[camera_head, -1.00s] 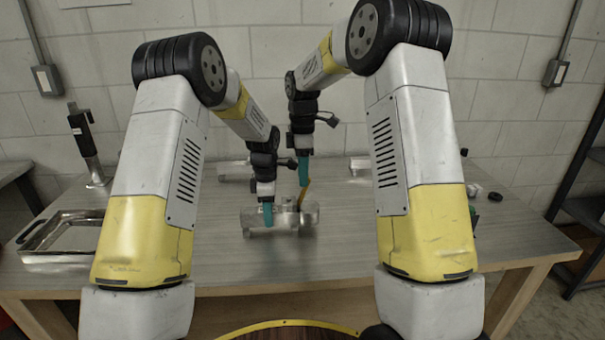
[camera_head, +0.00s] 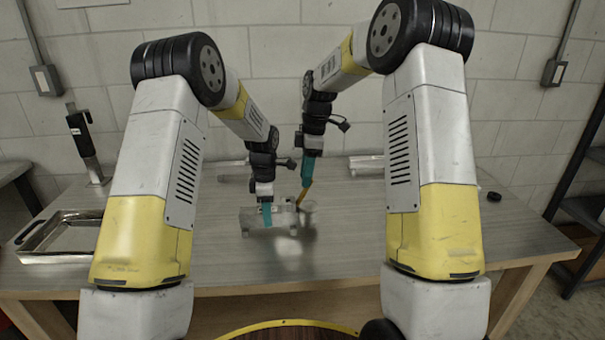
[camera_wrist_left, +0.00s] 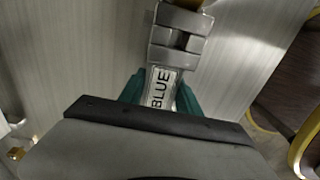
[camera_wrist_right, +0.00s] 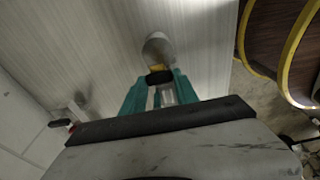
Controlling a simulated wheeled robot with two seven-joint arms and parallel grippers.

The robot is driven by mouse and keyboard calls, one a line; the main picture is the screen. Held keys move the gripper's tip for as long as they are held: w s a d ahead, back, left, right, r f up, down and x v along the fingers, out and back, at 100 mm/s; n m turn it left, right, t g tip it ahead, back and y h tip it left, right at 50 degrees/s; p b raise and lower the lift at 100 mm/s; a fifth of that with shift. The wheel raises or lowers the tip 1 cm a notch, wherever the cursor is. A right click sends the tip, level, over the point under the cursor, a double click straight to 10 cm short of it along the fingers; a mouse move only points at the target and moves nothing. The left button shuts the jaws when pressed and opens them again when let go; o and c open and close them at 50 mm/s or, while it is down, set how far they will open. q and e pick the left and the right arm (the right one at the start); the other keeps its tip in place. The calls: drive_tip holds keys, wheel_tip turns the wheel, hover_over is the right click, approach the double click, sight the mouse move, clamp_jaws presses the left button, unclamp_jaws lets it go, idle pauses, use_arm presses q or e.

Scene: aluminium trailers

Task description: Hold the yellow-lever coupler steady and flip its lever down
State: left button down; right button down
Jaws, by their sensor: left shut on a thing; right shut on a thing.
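The grey metal coupler (camera_head: 252,222) is in the middle of the table in the head view, with a shadow on the table below its right part; it seems slightly raised. My left gripper (camera_head: 267,213) is shut on its left part. In the left wrist view the coupler (camera_wrist_left: 178,38) runs away from the jaws, and a white label reading BLUE (camera_wrist_left: 160,88) shows between the teal fingers. The yellow lever (camera_head: 303,194) stands up from its right part, leaning right. My right gripper (camera_head: 307,182) is shut on the lever's upper end. In the right wrist view its black tip (camera_wrist_right: 158,77) is at the fingers.
A metal tray (camera_head: 60,256) lies at the table's left. A black-handled tool (camera_head: 82,135) stands behind it. Metal parts lie at the back left (camera_head: 232,171) and back right (camera_head: 366,165). A small black round piece (camera_head: 494,196) is at the right. The table front is clear.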

use_arm(q)
drive_tip(key=shift+d, duration=0.2)
use_arm(e)
drive_tip(key=d+y, duration=0.1)
drive_tip(key=d+f+y, duration=0.1)
drive_tip(key=d+y, duration=0.1)
drive_tip(key=shift+d+f+y, duration=0.1)
drive_tip(key=shift+f+y, duration=0.15)
drive_tip(key=shift+y, duration=0.05)
use_arm(q)
drive_tip(key=shift+r, duration=0.1)
use_arm(e)
drive_tip(key=d+f+y, duration=0.4)
drive_tip(key=f+y, duration=0.2)
drive_tip(key=y, duration=0.1)
drive_tip(key=shift+d+f, duration=0.3)
drive_tip(key=shift+d, duration=0.05)
drive_tip(key=shift+f, duration=0.1)
drive_tip(key=shift+d, duration=0.1)
drive_tip(key=c, duration=0.9)
unclamp_jaws()
use_arm(q)
drive_tip(key=shift+a, duration=0.1)
